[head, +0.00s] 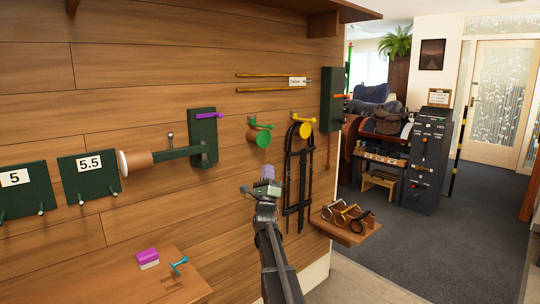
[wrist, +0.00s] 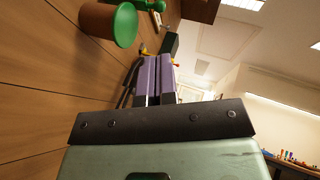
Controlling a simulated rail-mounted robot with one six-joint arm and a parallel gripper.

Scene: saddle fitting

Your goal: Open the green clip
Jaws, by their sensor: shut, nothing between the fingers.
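A green clip (head: 260,125) is mounted on the wood wall, with a green lever arm at its top and a green round end below. In the wrist view, its green round end (wrist: 125,24) and brown cylinder (wrist: 97,18) show at the top left. The green lever is partly cut off by the top edge there. My gripper (head: 267,176) is below the clip in the head view, apart from it. Its purple fingers (wrist: 158,72) are shut together with nothing between them. Whether the clip is open or shut I cannot tell.
A yellow clip (head: 305,124) hangs on the wall to the right, above black straps (head: 298,180). A dark green bracket with a brown-and-white roller (head: 137,160) juts out to the left. A shelf with rings (head: 345,225) is at lower right. The space before the wall is open.

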